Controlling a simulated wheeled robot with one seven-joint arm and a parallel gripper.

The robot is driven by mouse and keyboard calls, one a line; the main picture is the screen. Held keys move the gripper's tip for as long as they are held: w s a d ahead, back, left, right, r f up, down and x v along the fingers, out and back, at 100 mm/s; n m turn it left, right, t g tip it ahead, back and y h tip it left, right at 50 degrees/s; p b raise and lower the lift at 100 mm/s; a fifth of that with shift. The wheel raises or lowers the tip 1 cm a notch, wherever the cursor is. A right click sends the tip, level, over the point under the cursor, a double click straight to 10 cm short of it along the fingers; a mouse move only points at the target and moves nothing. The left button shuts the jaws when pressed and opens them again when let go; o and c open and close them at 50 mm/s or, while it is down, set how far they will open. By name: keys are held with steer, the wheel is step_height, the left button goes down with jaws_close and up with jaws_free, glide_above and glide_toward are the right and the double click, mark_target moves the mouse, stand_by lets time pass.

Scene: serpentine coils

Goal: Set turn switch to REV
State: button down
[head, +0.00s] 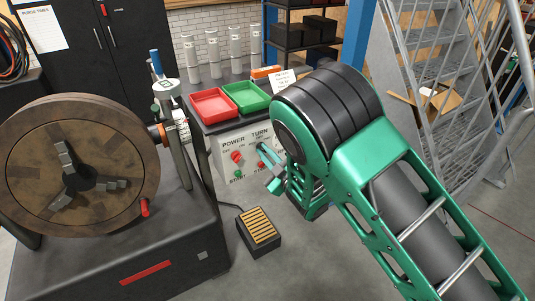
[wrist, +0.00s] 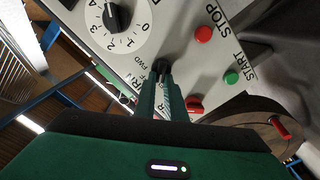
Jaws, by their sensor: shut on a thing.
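The turn switch (wrist: 161,66) is a small black knob on the grey control panel (wrist: 182,62), with a FWD label beside it in the wrist view. My gripper (wrist: 161,78) is shut on the turn switch, its two green fingers around the knob. The fingers cover part of the lettering, and the REV label cannot be read. Which way the knob points cannot be told. In the head view my gripper (head: 265,165) is at the panel (head: 226,144) under the TURN label, and my arm hides the panel's right part.
The wrist view shows a red STOP button (wrist: 203,33), a green START button (wrist: 231,77), a red switch (wrist: 194,103) and a numbered dial (wrist: 115,18) close by. Red (head: 212,105) and green (head: 244,96) trays sit above the panel. A large chuck (head: 80,165) stands left; a pedal (head: 258,230) lies below.

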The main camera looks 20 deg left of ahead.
steer(key=shift+w+r, duration=0.1)
steer(key=c, duration=1.8)
jaws_free()
steer(key=v, duration=1)
steer(key=shift+s+d, duration=0.25)
steer(key=shift+d, duration=0.05)
